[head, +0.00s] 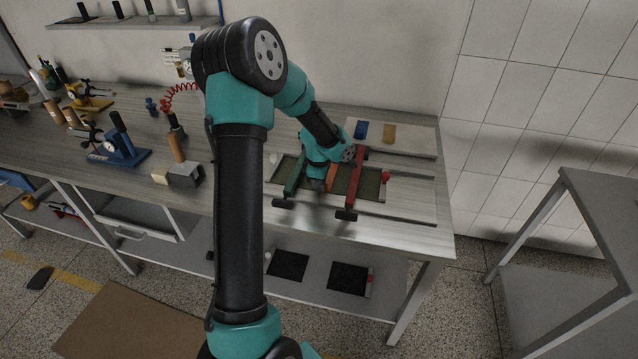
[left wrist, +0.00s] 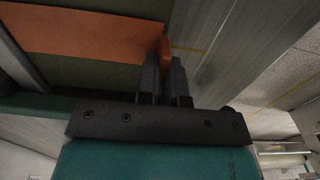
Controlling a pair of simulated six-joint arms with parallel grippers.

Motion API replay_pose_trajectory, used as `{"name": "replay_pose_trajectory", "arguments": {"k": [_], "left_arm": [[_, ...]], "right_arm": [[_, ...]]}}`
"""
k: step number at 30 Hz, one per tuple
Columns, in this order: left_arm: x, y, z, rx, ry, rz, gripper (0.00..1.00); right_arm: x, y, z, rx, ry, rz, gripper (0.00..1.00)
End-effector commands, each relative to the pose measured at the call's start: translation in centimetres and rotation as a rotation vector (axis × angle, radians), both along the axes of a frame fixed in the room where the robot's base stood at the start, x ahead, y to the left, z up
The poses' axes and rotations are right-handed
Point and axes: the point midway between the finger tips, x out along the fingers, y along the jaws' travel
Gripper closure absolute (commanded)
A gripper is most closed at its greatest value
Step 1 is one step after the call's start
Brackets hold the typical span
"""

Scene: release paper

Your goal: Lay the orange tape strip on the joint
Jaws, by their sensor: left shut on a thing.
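The orange tape strip (left wrist: 85,32) stretches across the left wrist view, with dark green sheet (left wrist: 100,77) showing on its near side. The strip's right end is folded down between my left gripper's fingertips (left wrist: 165,68), which are shut on it. In the head view my left gripper (head: 320,182) is low over the bench, and a short piece of orange (head: 332,177) shows beside it. The joint itself is not visible. My right gripper is out of view.
A pale board with a blue piece (head: 361,130) and a tan piece (head: 389,133) lies behind. A blue dial-gauge stand (head: 120,150) and a grey block (head: 185,174) stand to the left. The bench's front right area is clear.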

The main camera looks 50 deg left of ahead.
Motion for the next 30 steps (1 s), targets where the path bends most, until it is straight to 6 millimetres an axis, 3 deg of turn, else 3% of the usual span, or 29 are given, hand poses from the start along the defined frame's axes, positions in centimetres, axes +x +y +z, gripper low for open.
{"name": "replay_pose_trajectory", "arguments": {"k": [3, 4, 13, 23, 30], "left_arm": [[0.0, 0.0, 0.0, 0.0, 0.0, 0.0, 1.0], [0.0, 0.0, 0.0, 0.0, 0.0, 0.0, 0.91], [0.0, 0.0, 0.0, 0.0, 0.0, 0.0, 0.63], [0.0, 0.0, 0.3, 0.001, -0.001, 0.0, 0.63], [0.1, 0.0, 3.0, 0.001, -0.004, 0.0, 0.63]], "right_arm": [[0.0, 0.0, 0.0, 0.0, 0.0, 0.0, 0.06], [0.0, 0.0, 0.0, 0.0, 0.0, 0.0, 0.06], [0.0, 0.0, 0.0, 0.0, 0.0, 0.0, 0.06], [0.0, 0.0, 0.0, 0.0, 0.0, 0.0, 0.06], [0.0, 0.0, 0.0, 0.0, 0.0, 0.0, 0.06]]}}
